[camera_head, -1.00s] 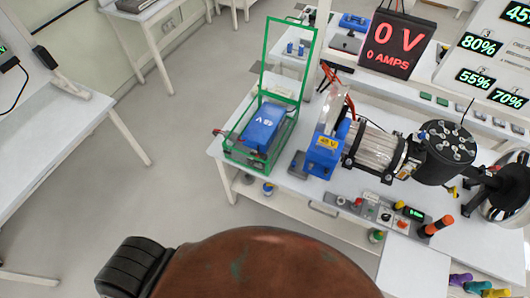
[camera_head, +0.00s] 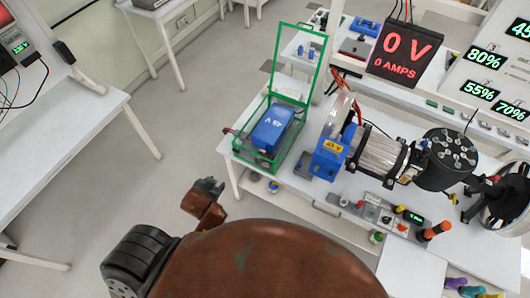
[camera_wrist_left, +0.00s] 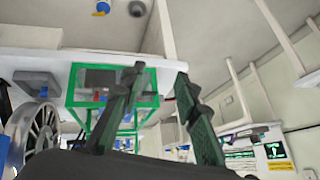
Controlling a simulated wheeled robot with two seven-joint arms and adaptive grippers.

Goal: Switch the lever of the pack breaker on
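I cannot tell for sure which part is the pack breaker or how its lever stands. A blue battery pack (camera_head: 273,126) sits in a green open-lidded cage (camera_head: 263,158) on the bench. A blue unit with a yellow label (camera_head: 331,147) stands right of it. A small control panel (camera_head: 378,212) with knobs lies near the bench's front edge. My left gripper (camera_head: 210,186) is in front of the bench, left of and below the cage, touching nothing. In the left wrist view its two dark fingers (camera_wrist_left: 160,75) are apart and empty, with the green cage (camera_wrist_left: 70,88) behind. My right gripper is out of view.
A hanging display (camera_head: 402,47) reads 0 V and 0 AMPS. Another white table (camera_head: 80,130) stands at left. The floor between is clear.

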